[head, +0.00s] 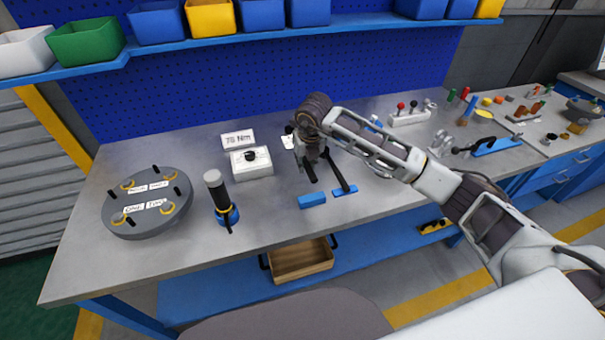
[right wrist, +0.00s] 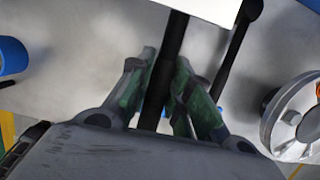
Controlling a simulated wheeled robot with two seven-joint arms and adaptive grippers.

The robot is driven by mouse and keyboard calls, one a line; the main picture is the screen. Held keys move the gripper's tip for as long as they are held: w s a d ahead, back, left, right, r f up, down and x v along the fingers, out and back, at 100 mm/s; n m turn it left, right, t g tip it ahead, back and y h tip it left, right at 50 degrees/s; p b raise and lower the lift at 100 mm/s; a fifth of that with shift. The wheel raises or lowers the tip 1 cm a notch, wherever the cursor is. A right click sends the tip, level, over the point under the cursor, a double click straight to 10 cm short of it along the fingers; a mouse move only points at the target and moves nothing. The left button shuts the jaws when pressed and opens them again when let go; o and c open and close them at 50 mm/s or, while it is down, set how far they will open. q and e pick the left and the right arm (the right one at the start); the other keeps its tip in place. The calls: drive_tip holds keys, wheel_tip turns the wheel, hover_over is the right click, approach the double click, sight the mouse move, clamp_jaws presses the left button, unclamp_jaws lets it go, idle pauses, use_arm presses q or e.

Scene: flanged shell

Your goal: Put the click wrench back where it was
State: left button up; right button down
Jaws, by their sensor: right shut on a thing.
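My right gripper (head: 311,158) hangs over the middle of the bench, fingers down. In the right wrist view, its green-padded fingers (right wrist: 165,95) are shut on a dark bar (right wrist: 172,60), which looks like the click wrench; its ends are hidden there. In the head view, the bar's dark end (head: 309,173) shows beside the fingers, above a blue block (head: 312,200). A second black handle (head: 340,174) slants down to another blue block (head: 345,191), right of the gripper; it also shows in the right wrist view (right wrist: 235,52). My left gripper is not in view.
Left of the gripper stand a white box with a black knob (head: 251,162), a "75 Nm" card (head: 238,140), an upright black tool in a blue ring (head: 220,199) and a round grey flange (head: 148,217). Several small parts crowd the right. Bare bench lies between the flange and the white box.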

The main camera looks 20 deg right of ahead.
drive_tip(key=x, duration=0.3)
drive_tip(key=shift+s+f, duration=0.25)
drive_tip(key=shift+s, duration=0.05)
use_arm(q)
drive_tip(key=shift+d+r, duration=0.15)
use_arm(e)
drive_tip(key=shift+f, duration=0.1)
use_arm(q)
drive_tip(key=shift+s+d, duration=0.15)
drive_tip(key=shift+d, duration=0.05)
use_arm(e)
drive_tip(key=shift+f, duration=0.1)
drive_tip(key=shift+f, duration=0.2)
drive_tip(key=shift+f+p, duration=0.3)
drive_tip(key=shift+f, duration=1.3)
drive_tip(key=c, duration=1.3)
unclamp_jaws()
drive_tip(key=shift+s, duration=0.1)
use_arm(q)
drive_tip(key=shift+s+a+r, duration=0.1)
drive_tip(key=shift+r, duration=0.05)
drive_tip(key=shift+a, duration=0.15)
